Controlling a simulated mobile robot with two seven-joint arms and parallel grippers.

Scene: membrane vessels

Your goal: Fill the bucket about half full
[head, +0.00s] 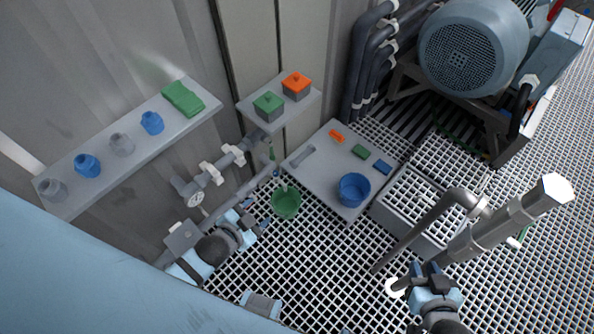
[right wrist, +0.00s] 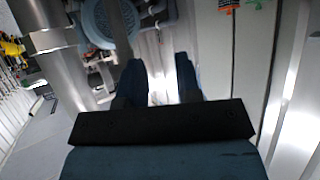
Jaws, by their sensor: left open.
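A green bucket (head: 286,202) stands on the floor grating below a pipe with a green-handled tap (head: 272,154). A short pale streak shows between tap and bucket; I cannot tell whether it is water or a spout. The water level inside the bucket cannot be made out. A blue bucket (head: 353,190) stands on the low grey platform. My left gripper (head: 257,216) is open, just left of the green bucket and apart from it. My right gripper (head: 428,270) is open and empty at the lower right, far from both buckets; its parted fingers show in the right wrist view (right wrist: 160,85).
A wall shelf (head: 95,165) holds several blue and grey vessels and a green cloth. A small shelf (head: 275,122) holds green and orange-topped boxes. The platform (head: 318,165) holds small coloured blocks. A large motor (head: 470,50) and slanted pipe (head: 510,218) stand right. Grating is clear between my grippers.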

